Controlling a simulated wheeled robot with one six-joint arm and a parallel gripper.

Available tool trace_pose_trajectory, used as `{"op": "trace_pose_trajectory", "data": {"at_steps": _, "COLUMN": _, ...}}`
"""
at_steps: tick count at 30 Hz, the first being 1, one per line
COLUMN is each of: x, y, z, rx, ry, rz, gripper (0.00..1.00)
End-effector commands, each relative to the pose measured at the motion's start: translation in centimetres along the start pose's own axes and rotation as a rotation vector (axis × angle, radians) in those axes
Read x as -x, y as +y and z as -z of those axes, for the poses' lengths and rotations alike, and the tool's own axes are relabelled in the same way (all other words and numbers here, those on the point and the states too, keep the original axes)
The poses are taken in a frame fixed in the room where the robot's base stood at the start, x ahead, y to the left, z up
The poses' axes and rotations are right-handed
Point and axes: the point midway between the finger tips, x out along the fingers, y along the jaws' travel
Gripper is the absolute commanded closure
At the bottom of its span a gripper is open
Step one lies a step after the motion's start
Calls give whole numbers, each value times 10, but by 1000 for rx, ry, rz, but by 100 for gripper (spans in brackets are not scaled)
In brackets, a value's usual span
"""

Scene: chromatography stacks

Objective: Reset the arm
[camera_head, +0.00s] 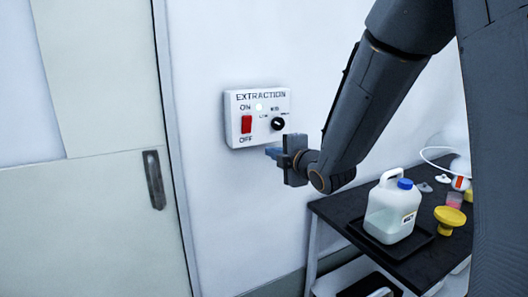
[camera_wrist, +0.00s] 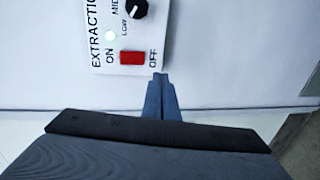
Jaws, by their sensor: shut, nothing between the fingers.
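My gripper (camera_head: 272,151) is at the end of my arm, close to the wall and just below the extraction control box (camera_head: 240,103). In the wrist view my gripper (camera_wrist: 160,80) shows its blue fingers together and empty, pointing at the area beside the box's OFF edge. The white box has a red rocker switch (camera_head: 246,124), a black knob (camera_head: 278,124) and a lit white indicator (camera_head: 259,106). The red switch also shows in the wrist view (camera_wrist: 132,57). I cannot tell whether the fingertips touch the wall.
A dark bench (camera_head: 420,265) stands below my arm at the right. On it are a white jug with a blue cap (camera_head: 391,207) in a black tray (camera_head: 410,243) and a yellow funnel-like item (camera_head: 449,217). A door with a dark handle (camera_head: 154,180) is at the left.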

Motion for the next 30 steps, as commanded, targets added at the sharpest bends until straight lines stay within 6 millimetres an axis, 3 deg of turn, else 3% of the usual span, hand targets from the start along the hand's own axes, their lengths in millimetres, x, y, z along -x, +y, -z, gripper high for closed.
{"op": "trace_pose_trajectory", "data": {"at_steps": 5, "x": 26, "y": -52, "z": -25, "rx": -286, "ry": -148, "rz": 198, "gripper": 100}}
{"op": "trace_pose_trajectory", "data": {"at_steps": 8, "x": 61, "y": -98, "z": -39, "rx": -547, "ry": -305, "rz": 350, "gripper": 100}}
{"op": "trace_pose_trajectory", "data": {"at_steps": 12, "x": 125, "y": -159, "z": -43, "rx": -919, "ry": -574, "rz": 533, "gripper": 100}}
{"op": "trace_pose_trajectory", "data": {"at_steps": 16, "x": 191, "y": -203, "z": -30, "rx": -1221, "ry": -845, "rz": 660, "gripper": 100}}
{"op": "trace_pose_trajectory", "data": {"at_steps": 18, "x": 222, "y": -219, "z": -20, "rx": -1348, "ry": -980, "rz": 708, "gripper": 100}}
{"op": "trace_pose_trajectory", "data": {"at_steps": 22, "x": 264, "y": -235, "z": -2, "rx": -1506, "ry": -1168, "rz": 760, "gripper": 100}}
{"op": "trace_pose_trajectory", "data": {"at_steps": 25, "x": 280, "y": -240, "z": 5, "rx": -1562, "ry": -1245, "rz": 779, "gripper": 100}}
{"op": "trace_pose_trajectory", "data": {"at_steps": 30, "x": 285, "y": -242, "z": 7, "rx": -1580, "ry": -1271, "rz": 785, "gripper": 100}}
